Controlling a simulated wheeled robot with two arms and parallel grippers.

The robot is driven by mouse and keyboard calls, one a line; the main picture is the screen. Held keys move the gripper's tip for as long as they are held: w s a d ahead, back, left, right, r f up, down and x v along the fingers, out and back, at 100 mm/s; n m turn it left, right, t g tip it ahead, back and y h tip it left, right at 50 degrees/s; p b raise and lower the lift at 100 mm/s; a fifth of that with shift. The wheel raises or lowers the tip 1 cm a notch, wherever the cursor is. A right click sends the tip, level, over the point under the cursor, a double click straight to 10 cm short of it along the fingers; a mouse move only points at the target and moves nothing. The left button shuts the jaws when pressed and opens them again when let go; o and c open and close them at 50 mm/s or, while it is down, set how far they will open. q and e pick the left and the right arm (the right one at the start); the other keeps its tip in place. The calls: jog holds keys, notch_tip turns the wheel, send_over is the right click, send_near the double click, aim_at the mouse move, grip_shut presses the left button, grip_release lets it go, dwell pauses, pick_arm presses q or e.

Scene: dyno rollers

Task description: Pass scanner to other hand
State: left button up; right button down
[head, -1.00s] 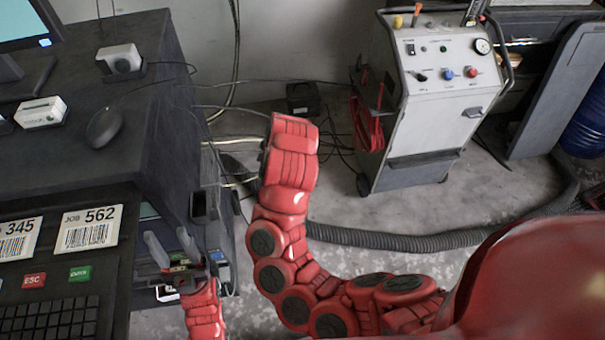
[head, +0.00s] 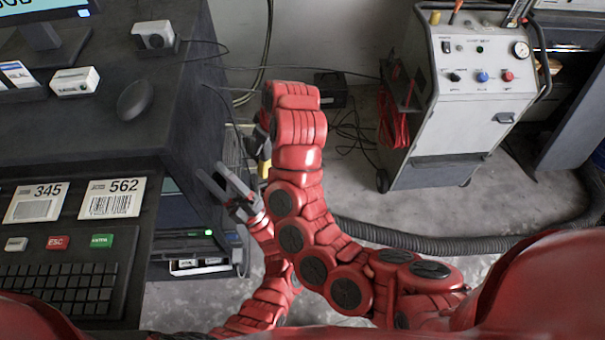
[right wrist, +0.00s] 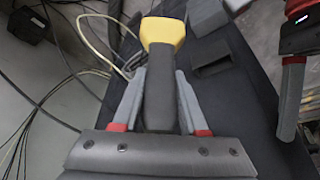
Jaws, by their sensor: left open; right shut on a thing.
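The scanner has a dark handle and a yellow head (right wrist: 163,33), seen in the right wrist view. My right gripper (right wrist: 160,88) is shut on its handle, with one finger on each side. In the head view my right arm hides most of the scanner; a bit of yellow (head: 265,168) shows by the cabinet's right side. My left gripper (head: 212,175) is open and empty, just left of the scanner and apart from it. One of its grey fingers (right wrist: 290,100) shows at the right edge of the right wrist view.
A dark cabinet (head: 187,120) stands on the left with a mouse (head: 135,100), a keyboard (head: 60,292) and barcode cards (head: 112,198). A grey machine cart (head: 470,110) stands at the back right. Cables and a hose (head: 420,243) lie on the floor.

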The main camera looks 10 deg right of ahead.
pick_arm(q)
jog(key=w+d+f+m+g+h, duration=0.2)
jog(key=w+d+f+m+g, duration=0.1)
jog(key=d+f, duration=0.15)
jog(key=m+g+h, duration=0.2)
jog(key=m+h, duration=0.5)
jog(key=m, duration=0.6)
send_near(270, 154)
jog(key=x, duration=1.1)
jog(key=shift+f, duration=0.15)
jog(key=shift+s, duration=0.1)
jog(key=shift+d, duration=0.1)
grip_shut()
pick_arm(e)
jog(key=shift+s+a, duration=0.1)
